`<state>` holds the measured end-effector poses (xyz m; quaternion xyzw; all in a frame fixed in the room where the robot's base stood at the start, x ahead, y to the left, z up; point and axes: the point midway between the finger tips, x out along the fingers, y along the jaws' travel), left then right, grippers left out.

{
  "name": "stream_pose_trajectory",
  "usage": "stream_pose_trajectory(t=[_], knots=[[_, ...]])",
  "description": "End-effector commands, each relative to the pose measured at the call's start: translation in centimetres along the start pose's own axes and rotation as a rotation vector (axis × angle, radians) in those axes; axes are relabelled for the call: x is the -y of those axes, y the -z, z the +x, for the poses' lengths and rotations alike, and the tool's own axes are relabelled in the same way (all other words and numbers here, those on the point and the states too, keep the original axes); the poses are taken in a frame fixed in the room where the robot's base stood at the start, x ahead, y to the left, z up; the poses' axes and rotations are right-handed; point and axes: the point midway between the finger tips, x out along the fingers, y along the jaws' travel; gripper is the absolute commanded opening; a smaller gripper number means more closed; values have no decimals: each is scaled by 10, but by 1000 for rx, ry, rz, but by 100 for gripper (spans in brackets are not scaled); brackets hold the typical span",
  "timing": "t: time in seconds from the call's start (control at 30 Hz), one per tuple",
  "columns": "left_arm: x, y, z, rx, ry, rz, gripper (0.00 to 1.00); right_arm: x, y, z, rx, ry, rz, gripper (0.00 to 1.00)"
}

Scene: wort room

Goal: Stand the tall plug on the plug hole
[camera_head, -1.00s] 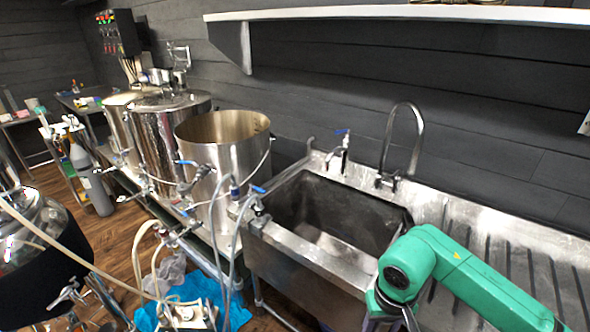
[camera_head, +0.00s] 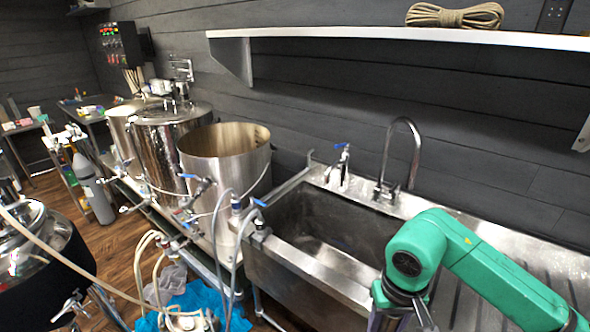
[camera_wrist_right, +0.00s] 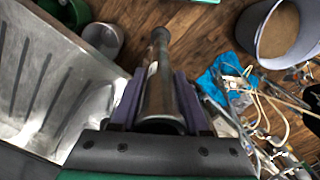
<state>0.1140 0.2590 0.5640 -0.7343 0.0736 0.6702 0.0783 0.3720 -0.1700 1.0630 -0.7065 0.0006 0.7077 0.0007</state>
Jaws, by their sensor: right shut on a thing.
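In the right wrist view, my right gripper (camera_wrist_right: 158,78) is shut on the tall plug (camera_wrist_right: 159,92), a dark metallic tube. The plug lies lengthwise between the two purple-grey fingers, and its narrower end points away from the wrist. In the head view, my green right arm reaches in front of the sink's right side, and the plug is not visible there. The steel sink (camera_head: 311,264) has a dark, empty-looking basin. I cannot see the plug hole in either view. My left gripper is not in view.
A tall curved faucet (camera_head: 414,150) and a blue-handled tap (camera_head: 342,165) stand at the sink's back edge. Steel kettles, including an open one (camera_head: 225,165), stand left of it with hoses. A shelf (camera_head: 380,38) holding coiled rope (camera_head: 455,16) hangs above. A ribbed drainboard (camera_wrist_right: 38,85) adjoins.

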Motion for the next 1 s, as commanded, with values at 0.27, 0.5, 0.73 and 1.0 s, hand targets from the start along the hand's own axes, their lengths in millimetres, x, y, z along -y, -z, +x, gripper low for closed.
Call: stream_pose_trajectory(t=[0.27,0.5,0.73,1.0], knots=[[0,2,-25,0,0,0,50,0,1,-44,-4,1,0,0],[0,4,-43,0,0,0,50,0,0,-78,-2,1,0,0],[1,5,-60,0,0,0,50,0,0,-110,-2,2,-1,0],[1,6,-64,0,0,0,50,0,0,-120,-1,2,0,0]])
